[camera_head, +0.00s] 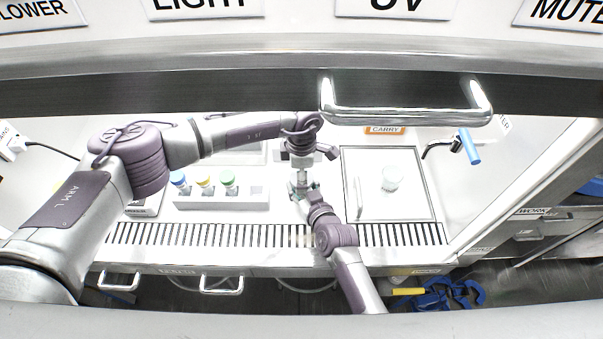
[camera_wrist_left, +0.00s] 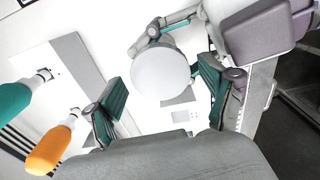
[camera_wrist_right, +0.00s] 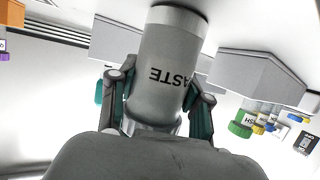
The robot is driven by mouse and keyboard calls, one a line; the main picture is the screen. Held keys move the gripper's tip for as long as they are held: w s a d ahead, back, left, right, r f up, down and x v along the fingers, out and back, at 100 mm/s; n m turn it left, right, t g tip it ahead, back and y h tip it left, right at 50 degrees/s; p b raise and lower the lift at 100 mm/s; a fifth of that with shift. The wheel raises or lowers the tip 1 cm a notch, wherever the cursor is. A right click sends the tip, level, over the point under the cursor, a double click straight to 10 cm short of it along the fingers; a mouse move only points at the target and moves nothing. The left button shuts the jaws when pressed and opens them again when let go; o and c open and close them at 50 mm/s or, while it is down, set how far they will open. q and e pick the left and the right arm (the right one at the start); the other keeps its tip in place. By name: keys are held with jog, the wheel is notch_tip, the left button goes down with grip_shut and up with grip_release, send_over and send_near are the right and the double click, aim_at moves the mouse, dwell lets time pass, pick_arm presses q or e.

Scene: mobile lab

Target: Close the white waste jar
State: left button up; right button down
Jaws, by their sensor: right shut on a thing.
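The white waste jar (camera_wrist_right: 165,70) is a pale cylinder with dark lettering, shown upside down in the right wrist view. My left gripper (camera_wrist_left: 160,95) is open, pointing down from above. A plain white disc (camera_wrist_left: 160,73) shows between and beyond its fingers; I cannot tell whether it is a lid or the jar's top.
A grey rack (camera_head: 212,202) with blue, yellow and green capped bottles stands to the left. A square framed plate (camera_head: 365,205) with a small pale round item (camera_head: 392,178) lies to the right. A blue-handled tap (camera_head: 468,147) is farther right. A slotted grille (camera_head: 180,234) runs along the front.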

pick_arm(q)
jog(key=shift+r, duration=0.1)
notch_tip(320, 180, up, 7)
jog(key=shift+r, duration=0.15)
dwell(0.5)
pick_arm(e)
jog(key=shift+c, duration=2.1)
grip_release()
jog(key=v, duration=1.2)
jog(key=shift+d, duration=0.1)
